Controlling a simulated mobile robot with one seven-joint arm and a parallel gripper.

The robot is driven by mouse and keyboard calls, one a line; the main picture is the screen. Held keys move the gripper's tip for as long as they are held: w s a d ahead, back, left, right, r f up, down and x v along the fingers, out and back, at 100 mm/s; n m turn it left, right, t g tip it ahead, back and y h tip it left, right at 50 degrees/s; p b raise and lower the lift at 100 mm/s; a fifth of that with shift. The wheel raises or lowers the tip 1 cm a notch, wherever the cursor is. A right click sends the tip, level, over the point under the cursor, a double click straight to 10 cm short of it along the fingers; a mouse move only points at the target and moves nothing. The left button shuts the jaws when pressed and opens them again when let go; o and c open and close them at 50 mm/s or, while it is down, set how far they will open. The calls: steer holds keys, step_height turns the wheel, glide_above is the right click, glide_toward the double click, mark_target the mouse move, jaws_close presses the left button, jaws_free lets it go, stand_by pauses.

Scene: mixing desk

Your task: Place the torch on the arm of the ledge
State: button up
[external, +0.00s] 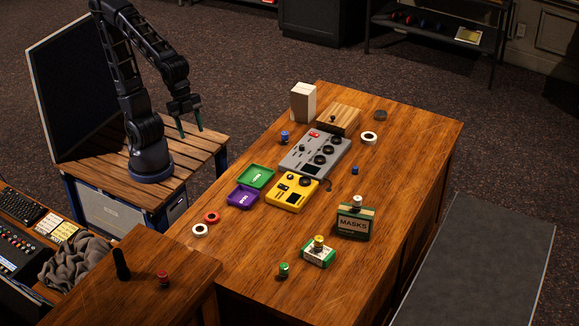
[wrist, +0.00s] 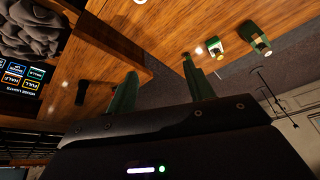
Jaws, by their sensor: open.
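A black upright cylinder (external: 121,264), which looks like the torch, stands on the front-left wooden section (external: 190,262) of the desk. This section juts out from the long desk top and may be the arm of the ledge. The dark cylinder also shows in the wrist view (wrist: 82,93), left of my fingers. My gripper (external: 191,132) is open and empty, with green fingers pointing down. It hangs above the slatted side table, well behind and apart from the cylinder. The open fingers also show in the wrist view (wrist: 158,68).
A small red-topped item (external: 163,278) stands right of the cylinder. A grey cloth (external: 75,260) lies left of it. The long desk top holds a yellow device (external: 292,192), a grey device (external: 315,153), a masks box (external: 354,222) and white and red rings.

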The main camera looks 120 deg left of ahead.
steer(key=s+a+f+n+y, duration=0.1)
steer(key=s+a+f+n, duration=0.2)
steer(key=s+a, duration=0.9)
steer(key=a+n, duration=0.1)
steer(key=n, duration=0.2)
steer(key=shift+a+t+y, duration=0.4)
